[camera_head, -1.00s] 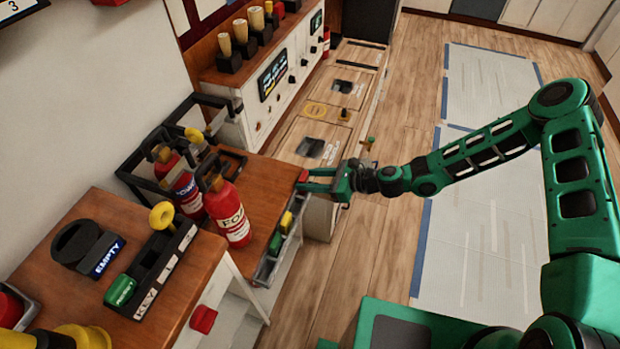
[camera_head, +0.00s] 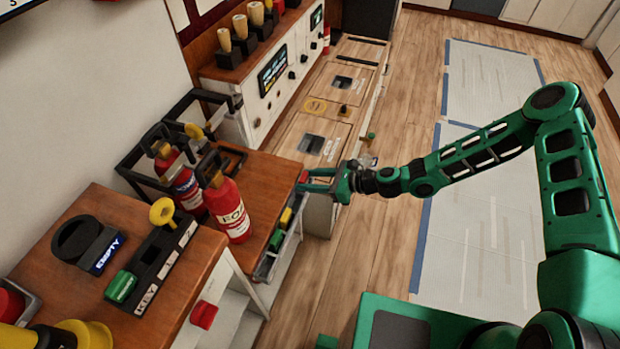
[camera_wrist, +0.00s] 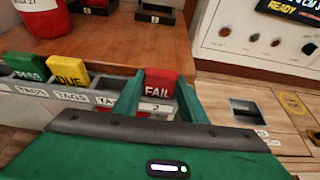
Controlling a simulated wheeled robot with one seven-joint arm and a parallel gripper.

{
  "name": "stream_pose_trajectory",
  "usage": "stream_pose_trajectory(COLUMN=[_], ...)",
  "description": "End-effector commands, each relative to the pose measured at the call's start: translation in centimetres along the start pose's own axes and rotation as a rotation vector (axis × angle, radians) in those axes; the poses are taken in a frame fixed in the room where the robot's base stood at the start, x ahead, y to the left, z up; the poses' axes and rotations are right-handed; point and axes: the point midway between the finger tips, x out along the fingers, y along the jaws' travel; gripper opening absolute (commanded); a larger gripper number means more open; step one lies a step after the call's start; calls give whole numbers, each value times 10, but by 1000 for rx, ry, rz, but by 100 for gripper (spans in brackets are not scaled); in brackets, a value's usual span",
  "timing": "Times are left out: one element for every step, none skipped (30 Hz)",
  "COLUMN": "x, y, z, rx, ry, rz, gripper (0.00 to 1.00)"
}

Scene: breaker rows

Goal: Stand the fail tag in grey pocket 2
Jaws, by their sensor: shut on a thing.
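The red FAIL tag (camera_wrist: 161,83) stands upright between the two green fingers of my gripper (camera_wrist: 160,98) in the wrist view. My gripper is shut on it. A small label marked 2 (camera_wrist: 157,107) shows just below the tag, so the tag is at the grey pocket with that label. Its lower edge is hidden, and I cannot tell whether it is seated. In the head view my gripper (camera_head: 312,181) holds the red tag at the right end of the wooden counter's front edge.
A grey tag rack (camera_wrist: 40,88) left of my gripper holds a green PASS tag (camera_wrist: 24,66) and a yellow DUE tag (camera_wrist: 70,73). Red extinguishers (camera_head: 229,207) stand on the counter (camera_head: 262,185). A panelled console (camera_head: 275,80) stands beyond. Floor to the right is open.

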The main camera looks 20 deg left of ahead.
Motion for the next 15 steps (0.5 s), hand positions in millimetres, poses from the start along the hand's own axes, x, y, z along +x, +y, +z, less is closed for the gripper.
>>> stream_pose_trajectory(x=[0, 0, 0, 0, 0, 0, 0, 0, 0, 0, 0, 0, -1, -2, -5], y=[0, 0, 0, 0, 0, 0, 0, 0, 0, 0, 0, 0, 0, 0, -1], z=[-1, 0, 0, 0, 0, 0, 0, 0, 0, 0, 0, 0, 0, 0, 0], rx=[0, 0, 0, 0, 0, 0, 0, 0, 0, 0, 0, 0, 0, 0, 0], ry=[0, 0, 0, 0, 0, 0, 0, 0, 0, 0, 0, 0, 0, 0, 0], rz=[0, 0, 0, 0, 0, 0, 0, 0, 0, 0, 0, 0, 0, 0, -1], gripper=[41, 48, 57, 60, 60, 60, 60, 60, 60, 60, 60, 60, 60, 60, 60])
